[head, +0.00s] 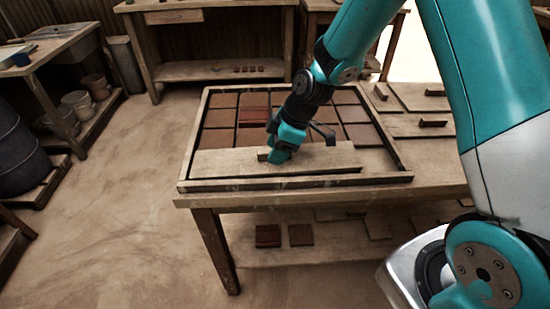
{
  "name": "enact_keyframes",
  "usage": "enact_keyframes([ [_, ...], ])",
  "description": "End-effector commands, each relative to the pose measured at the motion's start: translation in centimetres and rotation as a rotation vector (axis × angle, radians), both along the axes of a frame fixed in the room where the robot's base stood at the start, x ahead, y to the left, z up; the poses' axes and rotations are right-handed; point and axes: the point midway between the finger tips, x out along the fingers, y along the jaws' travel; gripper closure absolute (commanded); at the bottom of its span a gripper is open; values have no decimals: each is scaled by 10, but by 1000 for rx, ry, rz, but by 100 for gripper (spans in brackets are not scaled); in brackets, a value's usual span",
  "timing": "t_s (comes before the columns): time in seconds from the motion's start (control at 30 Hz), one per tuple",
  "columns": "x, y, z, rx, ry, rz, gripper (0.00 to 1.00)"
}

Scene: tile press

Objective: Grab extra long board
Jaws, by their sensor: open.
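A long pale wooden board (222,163) lies flat in the front part of a wooden frame (185,156) on the table. It has a raised wooden grip bar, partly hidden by my gripper. My gripper (278,156) points down over the middle of this board, at the bar, with its jaws open. I cannot tell from this view whether the fingers touch the bar or stand around it.
Square brown tiles (221,118) fill the back of the frame, one of them redder. Shorter boards with grip bars (408,96) lie on the table at right. A shelf below holds loose tiles (267,236). The floor (120,215) at left is clear.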

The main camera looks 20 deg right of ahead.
Motion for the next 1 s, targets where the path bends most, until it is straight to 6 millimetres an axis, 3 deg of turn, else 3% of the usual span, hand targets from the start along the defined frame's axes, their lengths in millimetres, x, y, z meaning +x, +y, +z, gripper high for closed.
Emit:
enact_keyframes([
  [0.17, 0, 0, 0, 0, -1, 0, 49],
  [0.4, 0, 0, 0, 0, 0, 0, 100],
  [0.77, 0, 0, 4, 0, -2, -1, 100],
  [1.0, 1, 0, 35, 0, -7, 0, 100],
])
